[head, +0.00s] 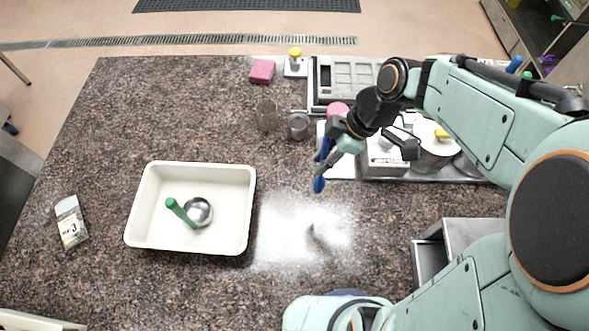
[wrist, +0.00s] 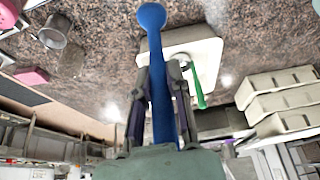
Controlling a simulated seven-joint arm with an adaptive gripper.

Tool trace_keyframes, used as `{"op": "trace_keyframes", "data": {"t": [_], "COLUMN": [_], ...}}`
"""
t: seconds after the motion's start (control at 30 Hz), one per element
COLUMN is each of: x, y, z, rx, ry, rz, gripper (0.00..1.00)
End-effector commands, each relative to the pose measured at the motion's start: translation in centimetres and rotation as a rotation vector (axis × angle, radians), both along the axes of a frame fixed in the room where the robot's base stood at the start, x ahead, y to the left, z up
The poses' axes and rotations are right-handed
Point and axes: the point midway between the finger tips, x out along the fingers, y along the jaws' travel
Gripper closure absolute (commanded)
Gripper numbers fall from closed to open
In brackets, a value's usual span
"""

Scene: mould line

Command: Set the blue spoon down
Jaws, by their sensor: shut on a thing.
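The blue spoon (head: 319,183) hangs from my gripper (head: 330,152) above the counter in the head view, its bowl end pointing down. In the wrist view the blue spoon (wrist: 153,40) runs lengthwise between the two fingers of my gripper (wrist: 160,75), which are shut on its handle. The spoon's bowl end is clear of the fingers and appears to touch nothing. Part of the handle is hidden by the gripper.
A white tray (head: 247,215) holds a metal ladle with a green handle (head: 180,212). A glass (head: 266,115), a metal cup (head: 298,125) and a pink block (head: 262,71) stand behind.

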Motion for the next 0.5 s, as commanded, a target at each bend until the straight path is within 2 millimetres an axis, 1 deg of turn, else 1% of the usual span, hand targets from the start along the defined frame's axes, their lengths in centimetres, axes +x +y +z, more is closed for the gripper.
{"op": "trace_keyframes", "data": {"t": [0.03, 0.1, 0.2, 0.23, 0.3, 0.37, 0.47, 0.5], "x": [-2.0, -4.2, -6.3, -6.6, -6.7, -6.0, -3.7, -2.6], "y": [-0.1, -0.1, 0.0, 0.1, 0.3, 0.7, 1.5, 1.9], "z": [0.1, 0.0, 0.0, -0.1, -0.3, -0.8, -2.0, -2.5], "rx": [0.001, 0.0, -0.001, -0.002, -0.003, -0.002, -0.002, -0.002], "ry": [-0.001, -0.002, -0.001, -0.002, 0.0, 0.003, 0.005, 0.004], "rz": [0.071, 0.167, 0.256, 0.273, 0.299, 0.308, 0.311, 0.309], "gripper": [1.0, 1.0, 1.0, 1.0, 1.0, 1.0, 1.0, 1.0]}}
